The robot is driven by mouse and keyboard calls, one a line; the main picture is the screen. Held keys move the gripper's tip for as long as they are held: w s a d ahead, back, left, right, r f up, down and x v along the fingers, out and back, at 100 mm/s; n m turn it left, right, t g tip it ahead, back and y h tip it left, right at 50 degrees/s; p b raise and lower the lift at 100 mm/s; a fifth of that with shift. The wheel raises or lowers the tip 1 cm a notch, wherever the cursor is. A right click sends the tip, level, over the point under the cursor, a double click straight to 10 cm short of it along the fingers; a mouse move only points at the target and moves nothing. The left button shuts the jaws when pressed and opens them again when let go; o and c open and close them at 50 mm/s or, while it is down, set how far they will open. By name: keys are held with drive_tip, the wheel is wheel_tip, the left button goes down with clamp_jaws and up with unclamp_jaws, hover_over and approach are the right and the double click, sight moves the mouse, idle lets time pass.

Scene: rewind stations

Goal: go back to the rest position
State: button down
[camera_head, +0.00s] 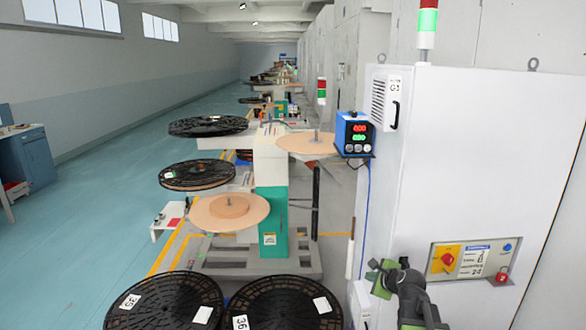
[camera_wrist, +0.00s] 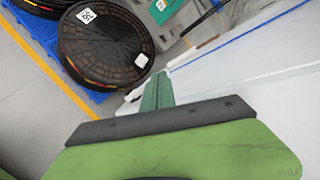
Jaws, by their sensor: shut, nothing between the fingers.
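My gripper (camera_wrist: 158,90) shows in the wrist view as green fingers, shut with nothing between them. In the head view my arm, dark grey and green, is at the bottom right, in front of the white cabinet (camera_head: 460,160). The cabinet's control panel (camera_head: 472,261) is just right of my arm. It carries a red rotary switch on a yellow plate (camera_head: 447,259), a blue button (camera_head: 507,247) and a red padlock (camera_head: 502,276). My gripper appears apart from the panel.
Large black reels (camera_head: 283,305) lie at the bottom centre, and one fills the upper left of the wrist view (camera_wrist: 105,50). A green and white rewind station (camera_head: 272,195) stands beyond, beside a blue display box (camera_head: 354,133). The teal floor (camera_head: 100,215) at left is clear.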

drive_tip(key=s+a+f+n+g+p, duration=0.1)
drive_tip(key=s+a+f+n+g, duration=0.15)
drive_tip(key=s+a+n, duration=0.45)
drive_tip(key=s+a+f+n+g+p, duration=0.1)
drive_tip(key=s+a+f+n+g, duration=0.2)
drive_tip(key=a, duration=0.6)
drive_tip(key=s+d+f+n+g+h, duration=0.1)
drive_tip(key=s+d+n+g, duration=0.3)
drive_tip(key=s+n, duration=0.6)
drive_tip(key=shift+s+f+n+g+h+b, duration=0.2)
drive_tip(key=shift+f+n+g+h+b, duration=0.3)
drive_tip(key=shift+n, duration=0.7)
drive_tip(key=shift+f, duration=0.1)
